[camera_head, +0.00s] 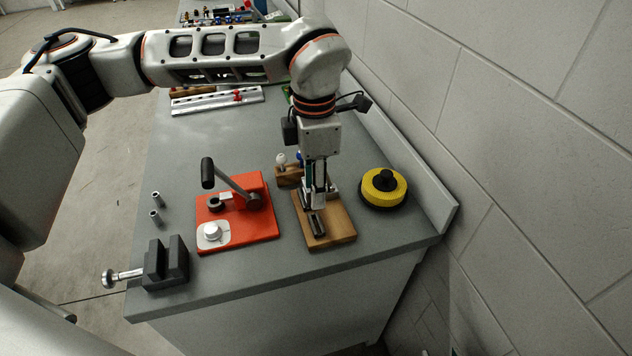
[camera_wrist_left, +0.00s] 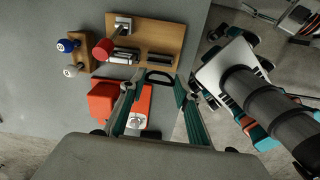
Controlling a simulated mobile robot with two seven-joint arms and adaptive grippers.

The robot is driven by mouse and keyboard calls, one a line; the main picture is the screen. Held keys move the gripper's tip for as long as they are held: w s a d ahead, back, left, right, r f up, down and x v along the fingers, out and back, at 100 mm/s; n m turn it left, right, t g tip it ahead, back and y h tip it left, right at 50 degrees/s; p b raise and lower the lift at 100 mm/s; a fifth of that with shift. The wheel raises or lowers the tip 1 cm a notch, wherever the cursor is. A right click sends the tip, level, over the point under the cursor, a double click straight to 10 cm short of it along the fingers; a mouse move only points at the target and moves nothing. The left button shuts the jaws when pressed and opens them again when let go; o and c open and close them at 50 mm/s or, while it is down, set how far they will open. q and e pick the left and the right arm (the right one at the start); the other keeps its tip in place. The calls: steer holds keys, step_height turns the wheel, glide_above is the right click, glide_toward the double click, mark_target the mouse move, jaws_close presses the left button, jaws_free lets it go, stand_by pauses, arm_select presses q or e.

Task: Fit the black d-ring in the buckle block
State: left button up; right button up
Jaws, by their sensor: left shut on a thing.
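My left gripper (camera_head: 317,206) points down over a small wooden board (camera_head: 341,226) on the grey bench. In the left wrist view, the gripper (camera_wrist_left: 157,84) is shut on the black d-ring (camera_wrist_left: 160,73), a dark loop between the fingertips. The board (camera_wrist_left: 172,28) carries a bracket with a red knob, a pale metal block and a darker block (camera_wrist_left: 160,59). I cannot tell for certain which is the buckle block. The ring is beside the darker block; whether they touch is unclear. In the head view the gripper hides the ring and part of the board.
A red plate with a lever clamp (camera_head: 262,226) stands left of the board. A dark vise (camera_head: 165,264) is at the front left. A yellow and black disc (camera_head: 384,188) stands right, near the wall. A knobbed wooden stand (camera_head: 287,177) is behind. The left rear bench is mostly clear.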

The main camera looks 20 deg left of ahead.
arm_select(q)
steer(key=shift+n, duration=0.3)
steer(key=shift+w+d+f+b, duration=0.1)
steer(key=shift+f+b, duration=1.6)
steer(key=shift+f, duration=1.05)
steer(key=shift+r, duration=0.1)
steer(key=shift+f+b, duration=0.45)
steer(key=shift+f, duration=0.7)
steer(key=o, duration=0.9)
steer(key=shift+c, duration=0.2)
step_height(320, 180, up, 12)
